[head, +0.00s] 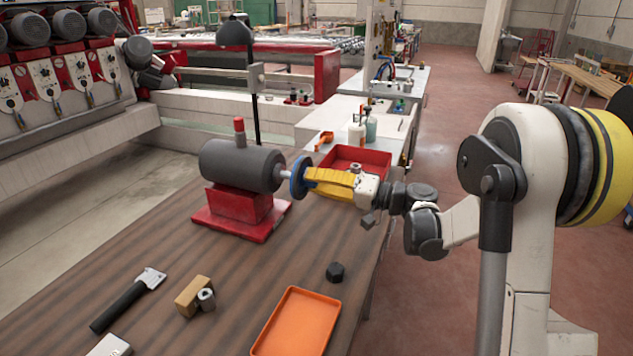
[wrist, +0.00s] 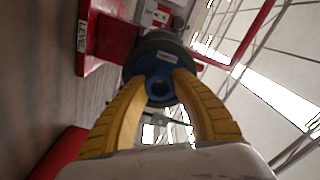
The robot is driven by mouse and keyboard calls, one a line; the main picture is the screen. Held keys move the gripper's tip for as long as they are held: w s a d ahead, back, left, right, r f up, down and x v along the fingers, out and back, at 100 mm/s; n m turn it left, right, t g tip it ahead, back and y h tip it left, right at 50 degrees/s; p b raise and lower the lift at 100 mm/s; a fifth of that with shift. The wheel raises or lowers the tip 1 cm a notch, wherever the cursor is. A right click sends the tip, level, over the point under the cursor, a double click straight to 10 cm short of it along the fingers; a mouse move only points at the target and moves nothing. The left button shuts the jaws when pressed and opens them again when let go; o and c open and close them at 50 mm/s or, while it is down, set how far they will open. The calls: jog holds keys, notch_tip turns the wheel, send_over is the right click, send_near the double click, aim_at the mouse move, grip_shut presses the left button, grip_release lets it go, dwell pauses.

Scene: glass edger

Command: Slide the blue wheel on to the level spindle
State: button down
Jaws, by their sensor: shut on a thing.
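The blue wheel (head: 298,178) is a disc standing on edge at the right end of the grey motor (head: 240,165). My gripper (head: 312,179) has yellow fingers and is shut on the wheel from the right. The wheel also shows in the wrist view (wrist: 155,69), between the fingertips of my gripper (wrist: 160,80), with a dark hole in its centre. The level spindle (head: 281,173) is a short pale shaft from the motor's right end, close behind the wheel. I cannot tell how far the spindle enters the hole.
The motor stands on a red base (head: 238,215) on the wooden bench. A red tray (head: 358,158) lies behind my gripper. An orange tray (head: 297,322), a dark hex nut (head: 335,271), a wooden block (head: 193,294) and a black-handled tool (head: 128,299) lie in front.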

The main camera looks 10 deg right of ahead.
jog(key=shift+x, duration=2.4)
jog(key=c, duration=1)
grip_release()
jog(key=shift+c, duration=0.2)
jog(key=shift+d, duration=0.15)
jog(key=v, duration=1.1)
jog(key=shift+s+d, duration=0.25)
jog(key=shift+s, duration=0.15)
